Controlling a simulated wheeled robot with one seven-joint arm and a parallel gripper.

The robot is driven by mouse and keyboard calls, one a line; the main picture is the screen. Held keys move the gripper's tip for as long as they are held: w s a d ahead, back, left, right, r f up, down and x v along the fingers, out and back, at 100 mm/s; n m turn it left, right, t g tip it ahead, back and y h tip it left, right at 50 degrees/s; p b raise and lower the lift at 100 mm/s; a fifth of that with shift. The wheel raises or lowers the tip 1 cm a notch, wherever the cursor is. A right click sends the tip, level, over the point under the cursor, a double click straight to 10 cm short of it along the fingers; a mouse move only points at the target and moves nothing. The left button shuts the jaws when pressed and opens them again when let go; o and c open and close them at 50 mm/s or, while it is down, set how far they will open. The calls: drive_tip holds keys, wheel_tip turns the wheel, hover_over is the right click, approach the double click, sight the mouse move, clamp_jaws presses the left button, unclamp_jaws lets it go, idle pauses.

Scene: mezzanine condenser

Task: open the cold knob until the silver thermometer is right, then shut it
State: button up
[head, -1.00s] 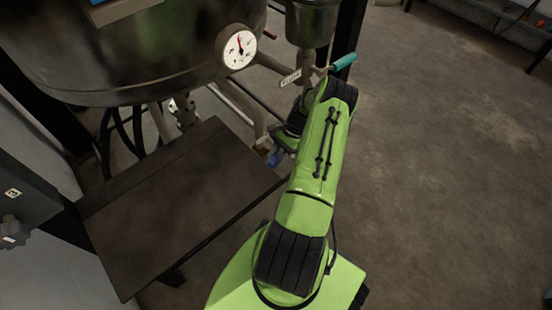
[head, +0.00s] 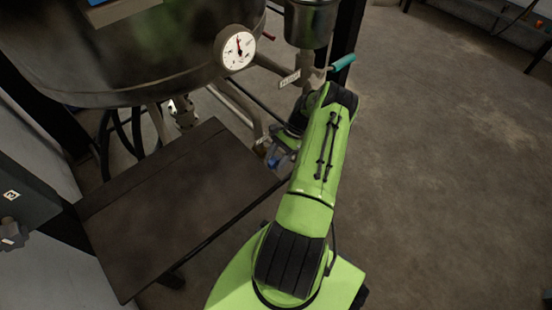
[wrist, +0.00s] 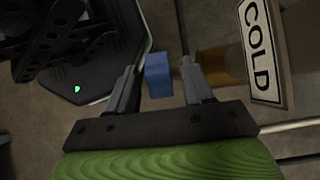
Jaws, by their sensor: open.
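The blue cold knob (wrist: 158,76) shows in the wrist view between the two fingers of my gripper (wrist: 159,68), with gaps visible at its sides. My gripper is open around it. A white sign reading COLD (wrist: 263,50) stands to the right. In the head view the blue knob (head: 286,161) shows beside my green arm, which hides much of the gripper. The round white thermometer dial (head: 239,50) with a pale rim is on the dark tank; its needle points roughly upward, and its numbers are too small to read.
A dark table (head: 180,215) lies left of my arm. A metal vessel (head: 310,25) and a teal-handled lever (head: 342,62) are beyond the arm. Pipes run below the tank (head: 130,65). The concrete floor (head: 450,170) at the right is clear.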

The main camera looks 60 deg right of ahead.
sight(274, 159)
drive_tip(key=h, duration=0.2)
drive_tip(key=g+h+p, duration=0.1)
drive_tip(key=shift+a+r, duration=0.3)
drive_tip(key=h, duration=0.2)
drive_tip(key=h+b, duration=0.1)
drive_tip(key=h, duration=0.1)
drive_tip(key=shift+w+a+f+g, duration=0.2)
drive_tip(key=shift+a+g, duration=0.1)
drive_tip(key=shift+g, duration=0.1)
wheel_tip(274, 159, up, 16)
drive_tip(key=p, duration=0.5)
drive_tip(key=shift+h+p, duration=0.3)
drive_tip(key=shift+s+d+f, duration=0.1)
drive_tip(key=shift+f, duration=0.05)
